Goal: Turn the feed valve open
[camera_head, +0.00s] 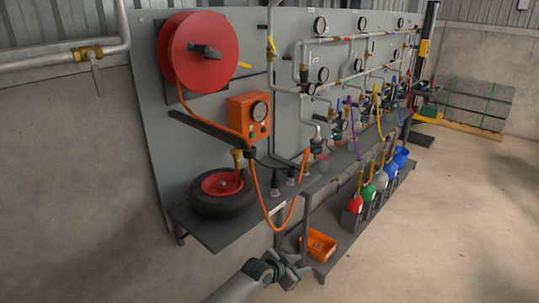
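A brass valve (88,52) sits on the grey pipe at the upper left. Its lever (96,76) hangs down, across the line of the pipe. No readable label shows whether this is the feed valve. Small brass and blue valves also show along the pipework on the panel, too small to read. My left gripper (296,272) is at the bottom centre, in front of the lower shelf and far below and right of the brass valve. It touches nothing that I can see. Its fingers are small and dark, so their opening is unclear. My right gripper is out of view.
A grey panel (155,110) carries a red hose reel (185,60), an orange gauge box (243,107) and an orange hose. A wheel (219,192) lies on the shelf. An orange bin (318,245) and several coloured containers sit lower.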

